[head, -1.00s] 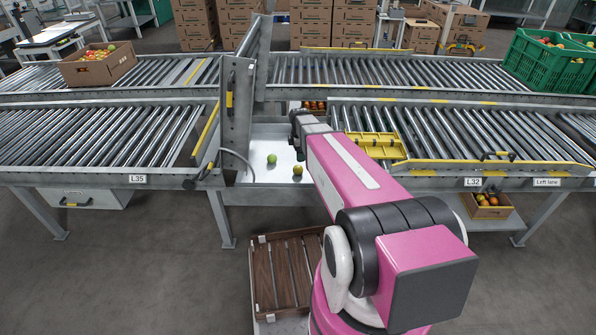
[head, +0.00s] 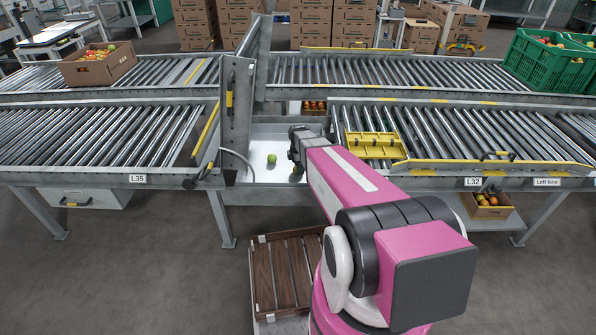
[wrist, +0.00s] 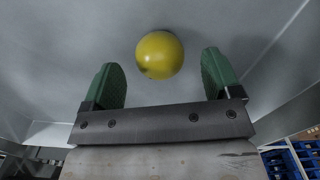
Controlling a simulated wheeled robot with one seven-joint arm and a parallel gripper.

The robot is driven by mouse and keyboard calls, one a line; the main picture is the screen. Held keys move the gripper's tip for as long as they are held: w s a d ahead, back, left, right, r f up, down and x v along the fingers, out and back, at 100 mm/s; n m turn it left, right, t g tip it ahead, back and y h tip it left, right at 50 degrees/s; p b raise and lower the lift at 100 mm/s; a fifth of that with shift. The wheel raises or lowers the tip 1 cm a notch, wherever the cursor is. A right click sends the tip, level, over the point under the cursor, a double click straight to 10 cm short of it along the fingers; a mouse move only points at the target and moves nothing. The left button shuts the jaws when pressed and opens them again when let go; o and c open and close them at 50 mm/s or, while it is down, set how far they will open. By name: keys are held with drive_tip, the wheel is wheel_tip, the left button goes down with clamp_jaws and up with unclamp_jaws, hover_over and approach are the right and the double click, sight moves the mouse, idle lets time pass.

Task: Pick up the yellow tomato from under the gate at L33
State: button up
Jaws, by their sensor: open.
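The yellow tomato (wrist: 160,54) lies on a pale grey surface in the wrist view, between and slightly past the tips of my gripper (wrist: 161,62). The gripper's green fingers are apart, with a gap on each side of the tomato. The raised metal gate (head: 236,105) stands at the gap's left edge. No L33 label is readable.
Roller conveyors flank the gap, with labels L35 (head: 138,179) on the left and L32 (head: 472,183) on the right. A yellow tray (head: 374,151) sits close right of my arm. A brown slatted crate (head: 285,270) is below in front.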

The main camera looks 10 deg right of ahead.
wheel_tip(320, 180, down, 2)
drive_tip(key=shift+f, duration=0.15)
drive_tip(key=c, duration=0.8)
